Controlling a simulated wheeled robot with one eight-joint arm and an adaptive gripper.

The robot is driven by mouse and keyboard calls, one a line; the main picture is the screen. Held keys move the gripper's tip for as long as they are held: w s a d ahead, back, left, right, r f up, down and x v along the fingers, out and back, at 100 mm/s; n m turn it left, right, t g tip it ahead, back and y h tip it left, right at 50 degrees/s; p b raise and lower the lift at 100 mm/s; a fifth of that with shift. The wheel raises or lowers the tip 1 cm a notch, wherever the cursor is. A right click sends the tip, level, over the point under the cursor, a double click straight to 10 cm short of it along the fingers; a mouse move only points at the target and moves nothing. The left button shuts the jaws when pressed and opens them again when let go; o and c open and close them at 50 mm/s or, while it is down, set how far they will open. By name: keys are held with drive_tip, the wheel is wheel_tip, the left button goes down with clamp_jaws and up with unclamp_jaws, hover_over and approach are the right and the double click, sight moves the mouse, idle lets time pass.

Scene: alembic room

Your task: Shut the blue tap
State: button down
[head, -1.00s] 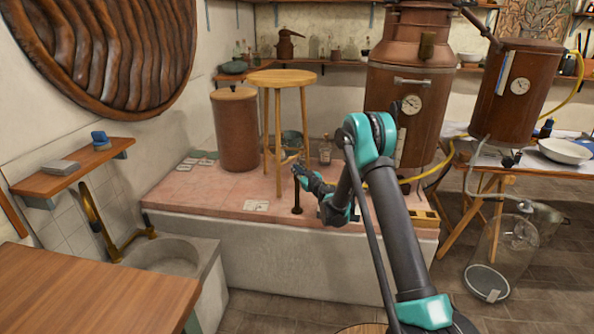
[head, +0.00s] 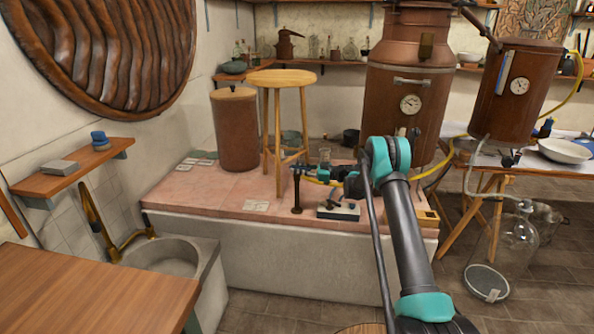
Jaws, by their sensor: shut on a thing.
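My gripper (head: 312,171) reaches in from the right over the pink tiled platform, pointing left. It is shut at the top of a dark upright post (head: 297,198), which I take to be the tap's stand.
A wooden stool (head: 281,80) stands behind the post. A brown drum (head: 235,130) is behind left, a large copper still (head: 405,80) behind right.

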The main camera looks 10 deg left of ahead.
drive_tip(key=shift+n+g, duration=0.5)
drive_tip(key=shift+g, duration=0.4)
drive_tip(key=c, duration=1.5)
unclamp_jaws()
drive_tip(key=shift+a, duration=0.1)
drive_tip(key=shift+o, duration=0.2)
drive_tip(key=d, duration=1.2)
drive_tip(key=shift+s, duration=0.15)
